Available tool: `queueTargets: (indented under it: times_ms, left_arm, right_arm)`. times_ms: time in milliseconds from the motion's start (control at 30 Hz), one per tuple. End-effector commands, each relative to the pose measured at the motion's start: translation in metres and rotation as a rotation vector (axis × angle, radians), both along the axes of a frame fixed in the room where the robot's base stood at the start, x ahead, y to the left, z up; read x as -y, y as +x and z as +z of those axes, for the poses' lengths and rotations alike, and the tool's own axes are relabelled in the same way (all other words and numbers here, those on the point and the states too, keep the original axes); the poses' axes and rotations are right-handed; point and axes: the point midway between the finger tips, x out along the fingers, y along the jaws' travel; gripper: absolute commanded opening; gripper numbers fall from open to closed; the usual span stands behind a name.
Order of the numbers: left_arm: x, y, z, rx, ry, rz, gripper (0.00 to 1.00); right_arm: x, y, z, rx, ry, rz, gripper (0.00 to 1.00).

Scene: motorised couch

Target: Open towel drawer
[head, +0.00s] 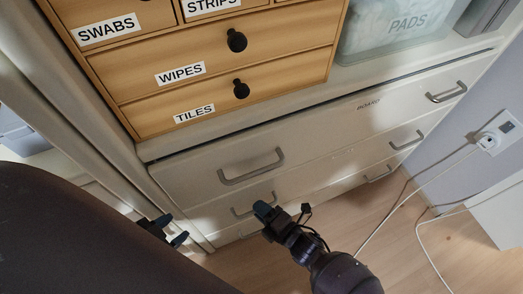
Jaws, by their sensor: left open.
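A white cabinet (300,150) has stacked drawers with grey bar handles, all looking shut. No towel label is readable, so I cannot tell which is the towel drawer. The upper wide drawer (200,178) has a handle (252,168); the drawer below it has another handle (240,209), partly hidden by my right gripper. My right gripper (264,210) is at or just in front of that lower handle; contact and its jaw gap are unclear. My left gripper (171,229) is open and empty, beside the cabinet's left edge, partly hidden by a dark shape.
A wooden drawer box (150,92) labelled SWABS, STRIPS, WIPES and TILES stands on the cabinet. A clear bin labelled PADS (392,30) stands beside it. White cables run from a wall socket (490,142) across the wooden floor (410,225) at the right.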

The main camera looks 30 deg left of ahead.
Motion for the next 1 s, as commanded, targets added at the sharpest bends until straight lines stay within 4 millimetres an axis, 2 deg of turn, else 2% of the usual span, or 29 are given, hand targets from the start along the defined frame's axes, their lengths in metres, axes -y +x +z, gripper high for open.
queueTargets:
  times_ms: [400, 533, 567, 867, 1000]
  left_arm:
    - [-0.0014, -0.0005, 0.0017, 0.003, 0.009, -0.009, 0.43]
    - [-0.0015, -0.001, 0.0014, 0.001, 0.009, -0.009, 0.43]
    - [-0.0016, -0.0011, 0.0013, 0.001, 0.009, -0.008, 0.43]
    - [-0.0017, -0.0024, -0.0016, -0.004, 0.008, -0.005, 0.43]
    - [-0.0011, -0.0012, 0.0003, 0.0, 0.003, 0.002, 0.43]
  right_arm:
    - [-0.006, 0.0024, -0.0008, 0.001, -0.001, -0.001, 0.22]
    - [-0.006, 0.0023, -0.0008, 0.001, -0.001, -0.001, 0.02]
    - [-0.006, 0.0024, -0.0008, 0.001, -0.001, -0.001, 0.0]
    - [-0.0047, 0.0022, -0.0008, 0.001, -0.001, -0.001, 0.0]
    - [0.0036, 0.0025, 0.0, 0.002, -0.001, -0.001, 0.0]
